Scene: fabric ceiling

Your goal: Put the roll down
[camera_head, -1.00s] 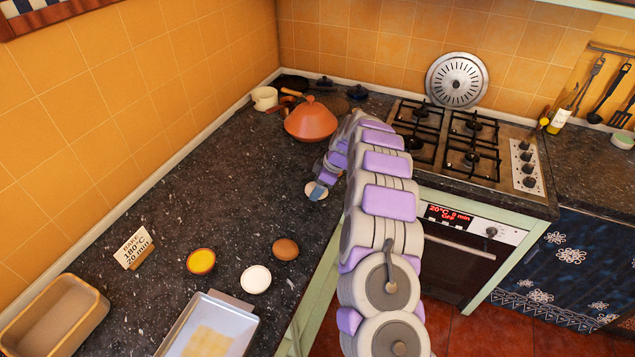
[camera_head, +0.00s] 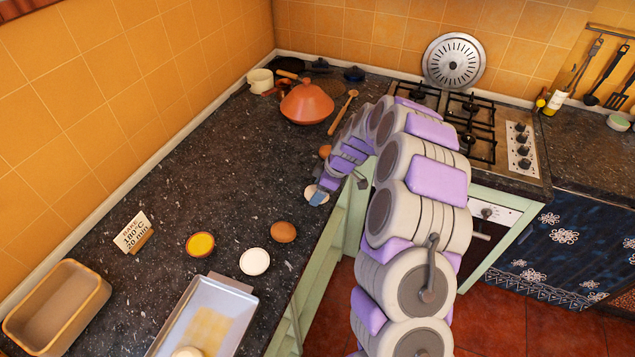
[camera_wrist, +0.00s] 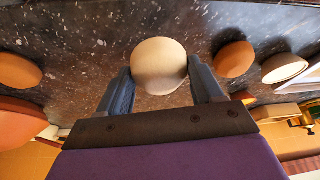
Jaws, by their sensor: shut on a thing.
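My gripper (camera_head: 317,195) is shut on a pale round roll (camera_head: 311,191), near the right edge of the dark speckled counter (camera_head: 210,170). In the wrist view the roll (camera_wrist: 159,65) sits between the two blue fingers of my gripper (camera_wrist: 162,85), one on each side. I cannot tell whether it touches the counter. A metal baking tray (camera_head: 250,305) lies at the front, with a yellowish patch on it and a pale round thing (camera_head: 187,352) cut off by the picture's bottom edge.
A brown round thing (camera_head: 283,232), a white bowl (camera_head: 255,261) and a yellow-filled bowl (camera_head: 200,245) stand behind the tray. Another brown round thing (camera_head: 325,152) lies beyond my gripper. An orange tagine (camera_head: 306,103) and wooden spoon (camera_head: 343,112) are farther back. The counter's left middle is clear.

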